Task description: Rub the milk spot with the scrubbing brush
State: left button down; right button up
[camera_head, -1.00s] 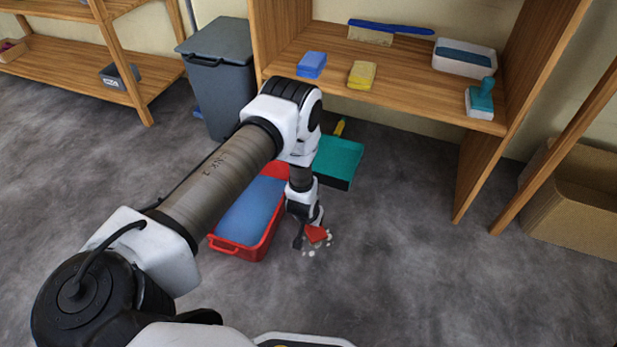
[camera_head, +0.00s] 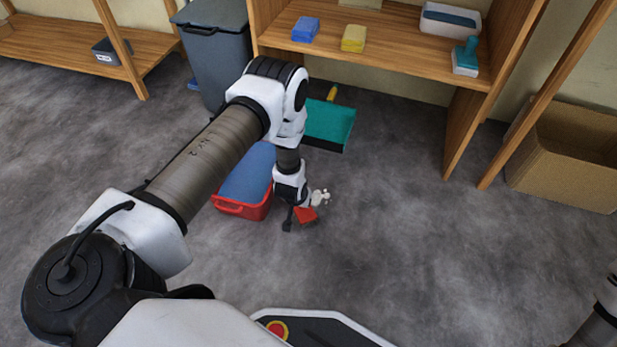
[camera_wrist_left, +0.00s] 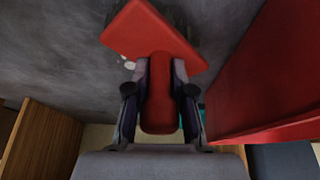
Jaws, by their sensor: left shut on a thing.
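The milk spot (camera_head: 321,197) is a small cluster of white blots on the grey floor, right of the red tub. My left gripper (camera_head: 296,211) is low over the floor, just on the near side of the spot. It is shut on the handle of the red scrubbing brush (camera_head: 306,215). In the left wrist view the brush (camera_wrist_left: 152,35) reaches out beyond my left gripper (camera_wrist_left: 159,95), and a bit of the white spot (camera_wrist_left: 128,63) shows beside its handle. Whether the bristles touch the floor is hidden. In the head view my right arm shows only at the lower right edge; its gripper is out of frame.
The red tub (camera_head: 243,210) with blue contents stands close left of my gripper. A teal dustpan (camera_head: 329,124) lies behind it. A grey bin (camera_head: 212,60), a wooden shelf (camera_head: 400,62) and a cardboard box (camera_head: 570,160) stand farther back. The floor to the right is clear.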

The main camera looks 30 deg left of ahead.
pick_arm(q)
jog(key=shift+s+r+p, duration=0.1)
jog(key=shift+r+p, duration=0.4)
jog(key=shift+r, duration=0.15)
jog(key=shift+f+p, duration=0.1)
jog(key=shift+p, duration=0.2)
notch_tip(320, 180, up, 6)
jog(key=p, duration=0.4)
jog(key=shift+f, duration=0.2)
